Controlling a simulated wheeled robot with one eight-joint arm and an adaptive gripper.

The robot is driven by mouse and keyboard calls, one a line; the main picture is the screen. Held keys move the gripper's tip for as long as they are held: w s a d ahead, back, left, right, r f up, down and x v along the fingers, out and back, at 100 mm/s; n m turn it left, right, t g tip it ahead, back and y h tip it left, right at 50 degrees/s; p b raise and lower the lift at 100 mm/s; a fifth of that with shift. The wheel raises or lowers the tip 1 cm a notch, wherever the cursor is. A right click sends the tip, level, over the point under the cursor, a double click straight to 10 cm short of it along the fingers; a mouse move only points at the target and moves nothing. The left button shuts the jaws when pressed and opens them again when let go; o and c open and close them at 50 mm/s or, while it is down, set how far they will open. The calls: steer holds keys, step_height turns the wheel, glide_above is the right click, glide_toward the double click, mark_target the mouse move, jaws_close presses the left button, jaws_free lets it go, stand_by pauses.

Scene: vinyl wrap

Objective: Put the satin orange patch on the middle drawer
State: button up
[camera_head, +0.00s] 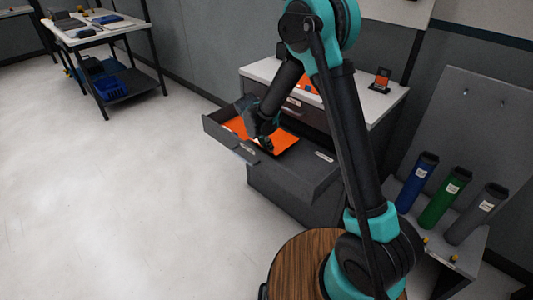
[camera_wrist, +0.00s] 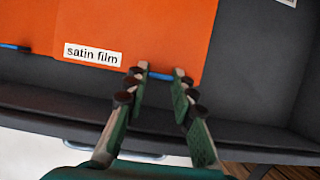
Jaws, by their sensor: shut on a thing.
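The satin orange patch (camera_wrist: 160,30) has a white label reading "satin film" and a small blue tab at its near edge. My gripper (camera_wrist: 159,75) is shut on the patch by this tab. In the head view my gripper (camera_head: 264,143) is low inside an open drawer (camera_head: 312,177) of the grey cabinet, below a closed upper drawer. The orange patch (camera_head: 285,142) is in the drawer there. I cannot tell if it lies flat on the drawer floor. A second orange piece (camera_wrist: 27,22) with a blue tab is beside it at the left.
More orange material (camera_head: 307,86) and a small dark stand (camera_head: 381,80) are on the cabinet top. Blue, green and grey tubes (camera_head: 440,205) stand at the right. A workbench (camera_head: 92,30) is at the back left. The floor (camera_head: 110,190) at the left is clear.

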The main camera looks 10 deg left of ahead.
steer(key=shift+f, duration=2.15)
steer(key=shift+f, duration=0.1)
steer(key=o, duration=0.7)
steer(key=shift+o, duration=0.2)
